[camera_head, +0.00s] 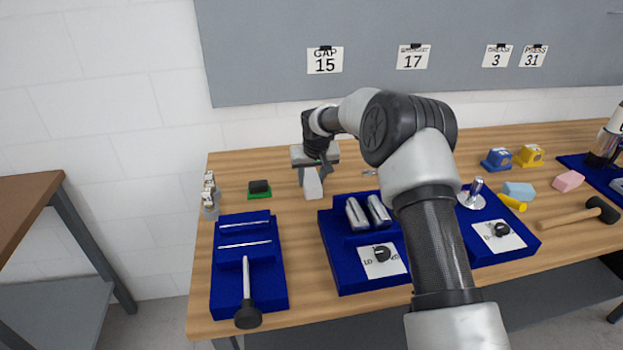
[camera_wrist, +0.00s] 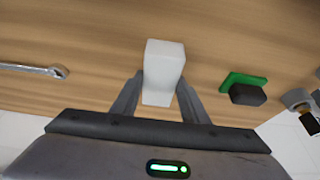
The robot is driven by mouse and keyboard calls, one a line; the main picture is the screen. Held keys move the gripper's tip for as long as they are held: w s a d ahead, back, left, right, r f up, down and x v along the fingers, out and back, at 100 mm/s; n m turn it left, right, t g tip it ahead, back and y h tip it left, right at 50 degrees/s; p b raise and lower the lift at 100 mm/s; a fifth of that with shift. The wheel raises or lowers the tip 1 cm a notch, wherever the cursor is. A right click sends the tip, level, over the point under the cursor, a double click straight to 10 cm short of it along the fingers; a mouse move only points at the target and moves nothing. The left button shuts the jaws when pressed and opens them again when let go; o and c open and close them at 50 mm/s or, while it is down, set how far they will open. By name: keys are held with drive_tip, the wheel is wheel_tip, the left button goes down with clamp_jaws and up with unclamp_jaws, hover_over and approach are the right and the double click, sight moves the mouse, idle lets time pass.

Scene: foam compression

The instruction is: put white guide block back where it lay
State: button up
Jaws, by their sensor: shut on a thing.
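The white guide block (camera_head: 312,184) is a plain, upright-looking white block at the back left part of the table. My gripper (camera_head: 314,172) is over it from behind, with its fingers on either side. In the wrist view the white guide block (camera_wrist: 164,66) stands between the two fingers of my gripper (camera_wrist: 160,92), which are shut on it. Whether its underside touches the table I cannot tell.
A green base with a black piece (camera_head: 259,188) lies left of the block. Blue trays (camera_head: 226,290) with metal parts stand in front. A wrench (camera_wrist: 52,71) lies on the other side. Bare wooden table (camera_head: 290,235) shows in front of the block.

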drive_tip(key=shift+f, duration=0.15)
drive_tip(key=o, duration=1.3)
